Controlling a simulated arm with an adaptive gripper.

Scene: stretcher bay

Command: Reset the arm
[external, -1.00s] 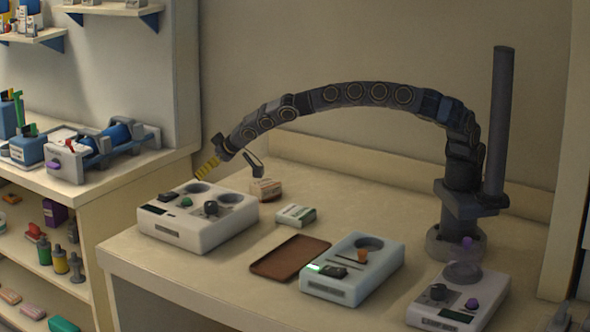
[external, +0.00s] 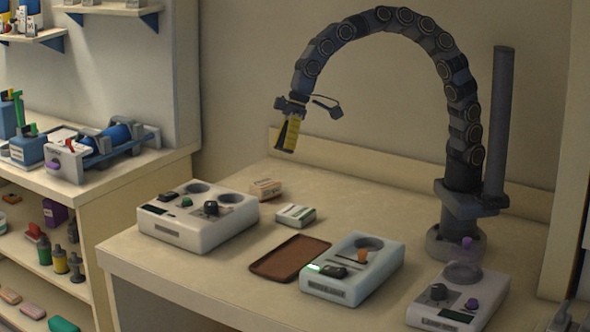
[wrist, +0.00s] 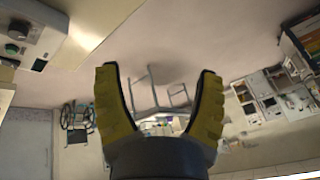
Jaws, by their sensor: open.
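My gripper (external: 287,134) hangs at the end of my curved arm, well above the table, pointing down. Its yellow-padded fingers also show in the wrist view (wrist: 158,100), spread apart with nothing between them. The arm arches up high from its base at the right of the table and bends over to the left. The gripper touches nothing.
On the table (external: 210,279) are a white two-well device (external: 180,232), two small boxes (external: 265,188) (external: 296,215), a brown tray (external: 290,259), a pale blue device (external: 335,289) and a grey-white device (external: 480,313). A dark post (external: 500,125) stands behind my base. Shelving is at left.

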